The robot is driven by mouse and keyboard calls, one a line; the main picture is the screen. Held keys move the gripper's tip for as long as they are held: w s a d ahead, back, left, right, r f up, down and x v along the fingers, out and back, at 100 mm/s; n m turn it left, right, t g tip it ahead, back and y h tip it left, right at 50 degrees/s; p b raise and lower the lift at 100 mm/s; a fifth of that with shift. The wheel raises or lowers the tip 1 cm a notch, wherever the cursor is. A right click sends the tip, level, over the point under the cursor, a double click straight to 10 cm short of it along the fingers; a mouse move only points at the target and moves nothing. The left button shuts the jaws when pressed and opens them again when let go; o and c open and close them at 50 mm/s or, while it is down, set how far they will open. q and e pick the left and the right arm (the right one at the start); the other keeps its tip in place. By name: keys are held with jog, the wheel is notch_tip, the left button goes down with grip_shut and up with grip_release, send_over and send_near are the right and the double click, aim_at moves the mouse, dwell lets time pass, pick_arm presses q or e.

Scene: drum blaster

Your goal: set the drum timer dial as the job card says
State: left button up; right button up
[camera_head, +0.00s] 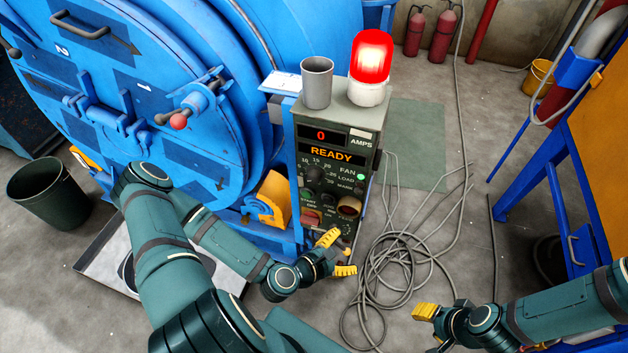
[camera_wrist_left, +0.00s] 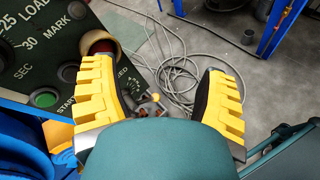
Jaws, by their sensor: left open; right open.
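The timer dial (camera_head: 315,173) is a dark round knob on the green control box (camera_head: 375,120), ringed by numbers; its setting is too small to read. My left gripper (camera_head: 337,254) is open and empty, low by the panel's bottom edge, below the dial. In its wrist view (camera_wrist_left: 158,85) nothing is between the fingers. My right gripper (camera_head: 430,328) is open at lower right, away from the box.
The displays read 0 AMPS and READY (camera_head: 331,154). A lit red beacon (camera_head: 371,58) and a grey cup (camera_head: 317,82) stand on the box. A red button (camera_head: 349,207) in a tan ring is low on the panel. Grey cables (camera_head: 400,265) coil on the floor.

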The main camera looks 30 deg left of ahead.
pick_arm(q)
jog(key=a+r+n+t+y, duration=0.2)
jog(key=a+n+t+y, duration=0.15)
jog(key=a+n, duration=0.3)
jog(key=n+t+y+b, duration=0.1)
jog(key=n+y, duration=0.5)
jog(key=n, duration=0.2)
send_near(313, 180)
jog(key=b+x, duration=0.6)
jog(key=x, duration=0.5)
jog(key=shift+a+f, duration=0.1)
jog(key=c, duration=1.2)
